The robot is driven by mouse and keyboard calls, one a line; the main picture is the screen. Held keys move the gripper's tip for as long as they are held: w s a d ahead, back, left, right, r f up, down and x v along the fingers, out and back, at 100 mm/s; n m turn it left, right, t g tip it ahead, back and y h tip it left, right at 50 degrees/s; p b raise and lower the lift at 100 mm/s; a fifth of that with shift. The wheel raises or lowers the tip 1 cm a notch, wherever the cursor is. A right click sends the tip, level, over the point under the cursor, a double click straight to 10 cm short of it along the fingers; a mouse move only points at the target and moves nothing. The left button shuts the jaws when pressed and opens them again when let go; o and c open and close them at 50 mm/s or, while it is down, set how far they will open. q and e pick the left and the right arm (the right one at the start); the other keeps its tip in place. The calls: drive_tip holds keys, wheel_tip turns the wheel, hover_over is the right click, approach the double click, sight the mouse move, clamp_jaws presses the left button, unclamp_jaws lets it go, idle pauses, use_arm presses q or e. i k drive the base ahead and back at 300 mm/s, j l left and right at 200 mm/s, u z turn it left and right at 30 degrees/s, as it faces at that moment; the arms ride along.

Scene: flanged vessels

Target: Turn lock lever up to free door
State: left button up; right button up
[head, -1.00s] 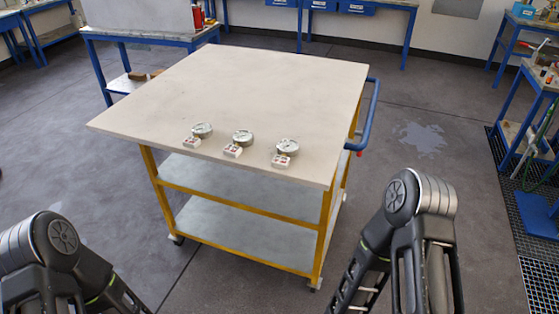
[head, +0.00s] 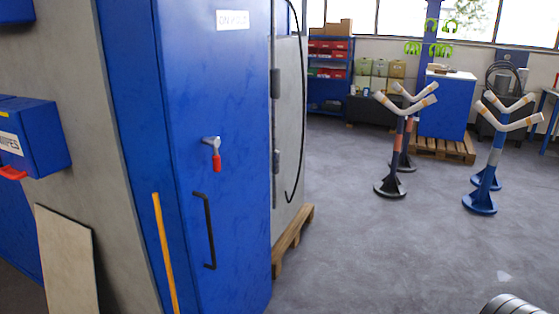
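A tall blue cabinet (head: 240,90) stands left of centre in the head view. On its front face is a lock lever (head: 214,153) with a grey metal pivot and a red grip that hangs down. Below it is a black vertical door handle (head: 206,230). The door looks shut. Neither gripper is in view; only a rounded grey part of my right arm shows at the bottom right corner. Nothing touches the lever.
A blue box (head: 30,138) juts from a grey wall at left, above a leaning board (head: 66,260). A wooden pallet (head: 292,240) sticks out beside the cabinet. Dark stands (head: 390,186) and blue stands (head: 480,202) with V-shaped tops stand at right. The floor between is clear.

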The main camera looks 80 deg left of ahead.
sight(216, 158)
drive_tip(key=u, duration=3.2)
